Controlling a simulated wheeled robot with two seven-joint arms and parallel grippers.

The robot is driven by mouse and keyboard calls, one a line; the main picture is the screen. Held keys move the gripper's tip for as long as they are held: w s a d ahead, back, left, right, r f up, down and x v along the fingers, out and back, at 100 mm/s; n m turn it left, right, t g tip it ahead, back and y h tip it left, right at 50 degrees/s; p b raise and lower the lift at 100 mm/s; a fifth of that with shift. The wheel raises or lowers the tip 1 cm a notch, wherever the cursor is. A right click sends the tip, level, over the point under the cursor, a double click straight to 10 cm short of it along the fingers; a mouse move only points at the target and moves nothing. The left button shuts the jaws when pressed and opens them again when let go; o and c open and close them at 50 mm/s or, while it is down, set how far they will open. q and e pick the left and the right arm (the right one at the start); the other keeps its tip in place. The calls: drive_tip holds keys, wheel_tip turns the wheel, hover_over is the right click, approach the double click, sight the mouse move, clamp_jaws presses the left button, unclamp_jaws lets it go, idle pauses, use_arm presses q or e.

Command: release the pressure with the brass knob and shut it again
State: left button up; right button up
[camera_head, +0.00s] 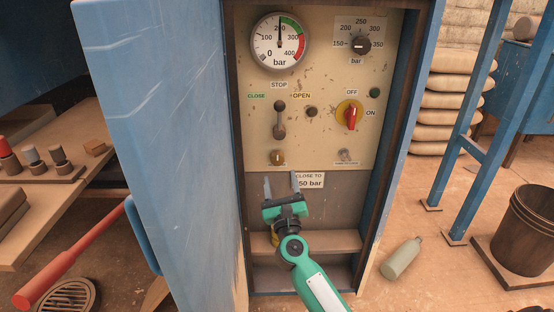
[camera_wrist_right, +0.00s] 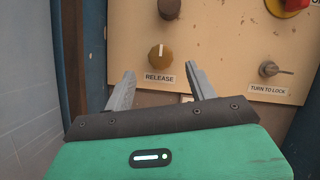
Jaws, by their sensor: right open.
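The brass knob (camera_head: 277,157) sits low on the left of the cream panel. In the right wrist view the brass knob (camera_wrist_right: 160,58) is round, with a pale mark on its face and a RELEASE label (camera_wrist_right: 160,78) under it. My right gripper (camera_head: 281,187) is open and empty below the knob, its fingers pointing up toward the panel. In the right wrist view the knob shows just beyond and between the two fingertips (camera_wrist_right: 158,80), apart from them. The pressure gauge (camera_head: 279,42) has its needle pointing nearly straight up, near 200 bar. My left gripper is not in view.
The open blue cabinet door (camera_head: 170,140) stands at the left. A shelf (camera_head: 310,241) lies below the panel.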

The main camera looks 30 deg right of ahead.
sight(277, 160)
drive_tip(key=x, duration=0.8)
drive_tip(key=shift+b, duration=0.35)
drive_tip(key=c, duration=1)
